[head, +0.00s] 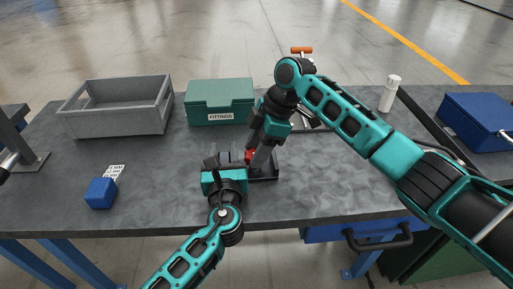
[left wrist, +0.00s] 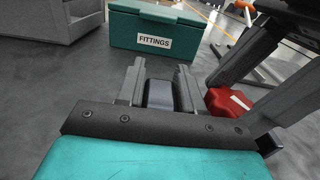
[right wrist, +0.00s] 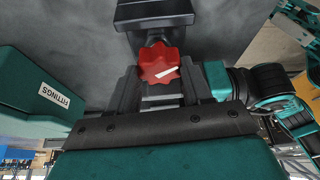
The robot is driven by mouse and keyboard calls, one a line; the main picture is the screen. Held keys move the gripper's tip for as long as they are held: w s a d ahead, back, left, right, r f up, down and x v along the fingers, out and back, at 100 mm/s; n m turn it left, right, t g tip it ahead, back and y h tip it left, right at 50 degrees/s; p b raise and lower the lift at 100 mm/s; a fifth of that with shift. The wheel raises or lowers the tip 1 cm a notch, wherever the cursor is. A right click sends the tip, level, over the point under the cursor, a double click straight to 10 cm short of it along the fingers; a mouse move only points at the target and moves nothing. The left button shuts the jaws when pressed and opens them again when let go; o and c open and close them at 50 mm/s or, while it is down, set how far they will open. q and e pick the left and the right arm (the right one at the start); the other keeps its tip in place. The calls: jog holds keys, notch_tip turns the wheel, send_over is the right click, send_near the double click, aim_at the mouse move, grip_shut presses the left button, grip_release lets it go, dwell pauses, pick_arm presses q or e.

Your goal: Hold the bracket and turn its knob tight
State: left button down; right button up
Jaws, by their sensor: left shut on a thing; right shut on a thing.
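The bracket is a dark grey upright piece (head: 264,158) on a dark base near the table's front edge, partly hidden by my arms. The knob also shows in the left wrist view (left wrist: 228,102), right of my left gripper's fingers. My left gripper (head: 230,162) is low in front of the bracket, shut on a dark block-like part (left wrist: 160,95) of it. The exact contact is partly hidden.
A grey open bin (head: 118,107) and a green FITTINGS box (head: 220,101) stand behind. A white bottle (head: 390,93) and a blue box (head: 480,118) are at right.

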pick_arm(q)
jog(key=shift+a+f, duration=0.1)
jog(key=shift+f, duration=0.15)
pick_arm(e)
jog(key=shift+m, duration=0.3)
jog(key=o, duration=1)
jog(key=shift+o, duration=0.2)
jog(key=shift+r, duration=0.1)
jog(key=v, duration=1.2)
jog(key=shift+s, duration=0.15)
pick_arm(q)
jog(key=c, duration=0.9)
grip_release()
jog(key=shift+c, duration=0.2)
jog(key=o, duration=0.3)
jog(key=shift+r, duration=0.2)
